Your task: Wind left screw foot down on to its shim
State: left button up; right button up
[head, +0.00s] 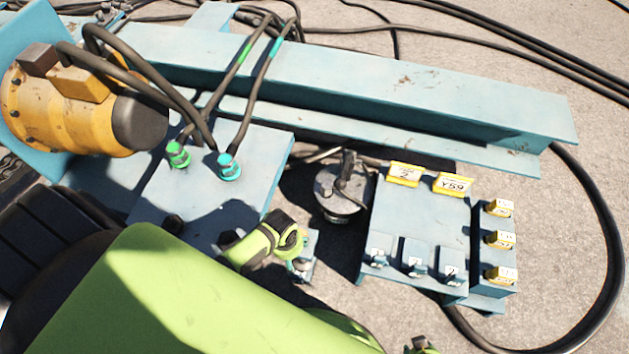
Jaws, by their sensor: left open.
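My left gripper (299,266) is at the lower middle, below a green and black wrist and partly hidden by it. It is open. Its fingers are beside a small light-blue metal bracket (309,244) at the frame's edge; I cannot tell whether they touch it. A round grey metal disc (335,196) with a dark upright handle stands on the ground just beyond. I cannot tell for certain which of these is the left screw foot. The shim does not show clearly.
A long blue beam (430,80) crosses behind. A blue stand (420,215) with yellow tags is to the right. Black cables (612,235) curve over the concrete.

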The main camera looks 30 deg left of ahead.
pick_arm(q)
jog(key=shift+n+g, duration=0.5)
jog(key=shift+n, duration=0.2)
jog(key=w+b, duration=0.1)
jog(key=w, duration=0.1)
jog(key=w+a+b, duration=0.1)
jog(key=w, duration=0.2)
jog(key=w+b, duration=0.1)
jog(key=w, duration=0.1)
jog(key=shift+w+a+f+b, duration=0.15)
jog(key=shift+w+a+b, duration=0.15)
jog(key=shift+a+b, duration=0.1)
notch_tip(320, 180, down, 5)
jog(key=shift+r+b, duration=0.1)
jog(key=shift+b, duration=1.15)
jog(key=shift+f+b, duration=0.35)
jog(key=shift+f, duration=0.55)
pick_arm(e)
jog(key=shift+g, duration=0.3)
jog(key=shift+f, duration=2.55)
pick_arm(q)
jog(key=c, duration=1.2)
